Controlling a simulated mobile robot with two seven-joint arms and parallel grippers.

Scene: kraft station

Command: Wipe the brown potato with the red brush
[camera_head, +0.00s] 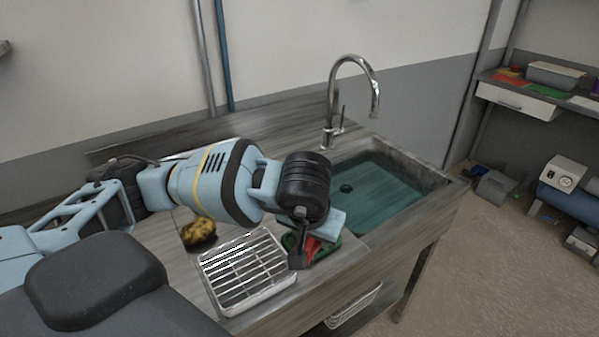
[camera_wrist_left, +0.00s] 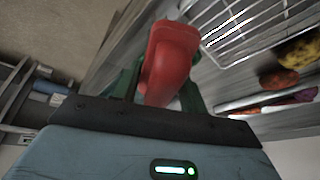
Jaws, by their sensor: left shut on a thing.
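My left gripper (camera_head: 306,250) is shut on the red brush (camera_head: 312,247), over the right side of the wire rack. In the left wrist view the red brush (camera_wrist_left: 168,62) stands out between the fingers, its rounded red end large and close. A brown potato (camera_wrist_left: 278,79) lies in the left wrist view at the right, beside a yellow mottled one (camera_wrist_left: 301,48), apart from the brush. In the head view a yellow and dark potato (camera_head: 199,231) shows left of the rack; the brown one cannot be told apart there. My right gripper is out of view.
A white wire rack (camera_head: 248,292) stands at the counter's front. The sink (camera_head: 420,170) with a tall faucet (camera_head: 331,100) is behind to the right. A reddish-purple item (camera_wrist_left: 292,101) lies near the potatoes.

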